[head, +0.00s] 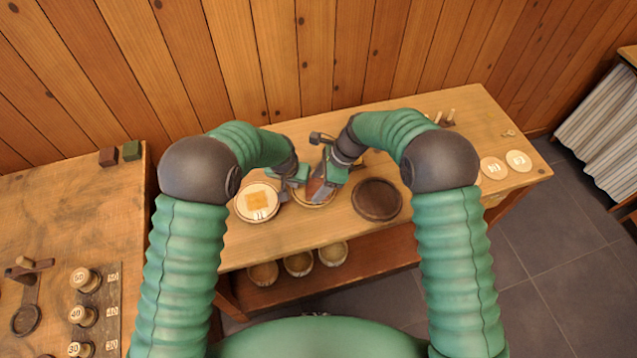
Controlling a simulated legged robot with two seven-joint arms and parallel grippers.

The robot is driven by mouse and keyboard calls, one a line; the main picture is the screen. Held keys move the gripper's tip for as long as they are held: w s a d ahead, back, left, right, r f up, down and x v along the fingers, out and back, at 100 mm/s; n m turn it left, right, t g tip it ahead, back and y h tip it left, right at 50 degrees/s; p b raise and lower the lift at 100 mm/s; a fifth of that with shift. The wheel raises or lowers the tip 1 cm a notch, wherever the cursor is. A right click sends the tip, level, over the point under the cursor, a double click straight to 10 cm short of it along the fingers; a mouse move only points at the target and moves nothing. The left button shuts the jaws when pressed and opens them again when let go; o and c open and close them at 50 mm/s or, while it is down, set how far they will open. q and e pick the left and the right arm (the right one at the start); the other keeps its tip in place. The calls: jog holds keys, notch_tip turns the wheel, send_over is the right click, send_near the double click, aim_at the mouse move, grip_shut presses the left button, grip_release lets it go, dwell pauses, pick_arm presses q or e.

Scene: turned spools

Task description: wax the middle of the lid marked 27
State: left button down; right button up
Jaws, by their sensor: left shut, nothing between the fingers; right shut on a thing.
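My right gripper (331,179) is shut on a reddish-brown block (317,189), held over a round pale piece (312,202) on the bench. The gripper and block cover most of that piece, so I cannot read any mark on it, nor tell whether the block touches it. My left gripper (293,179) is shut and empty, just left of the block. A pale round lid (242,208) with a yellow-orange square on it lies to the left; its small dark mark is unreadable. Two pale marked discs (493,168) (519,161) lie at the right end. I cannot make out 27 anywhere.
A dark round dish (377,200) lies right of the grippers on the bench (440,180). Several bowls (299,263) sit on the shelf below. Small pegs (445,117) stand at the back right. The left table (70,215) holds numbered spools (84,280) and two small blocks.

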jog(key=shift+f, duration=0.85)
jog(key=shift+w+a+f, duration=0.1)
jog(key=shift+w+a, duration=0.2)
jog(key=shift+w, duration=0.85)
jog(key=shift+w+a+r, duration=0.1)
jog(key=shift+w+a, duration=0.2)
jog(key=shift+w, duration=0.8)
jog(key=shift+w+a+f, duration=0.1)
jog(key=shift+w+a, duration=0.2)
jog(key=shift+w, duration=0.85)
jog(key=shift+s+d, duration=0.2)
jog(key=shift+s, duration=0.55)
jog(key=shift+s+d, duration=0.2)
jog(key=shift+s, duration=0.6)
jog(key=shift+s+d, duration=0.2)
jog(key=shift+s, duration=0.55)
jog(key=shift+s+d, duration=0.15)
jog(key=shift+s, duration=0.45)
jog(key=shift+s+d, duration=0.15)
jog(key=shift+s, duration=0.45)
jog(key=shift+w+r, duration=0.1)
jog(key=shift+r, duration=3)
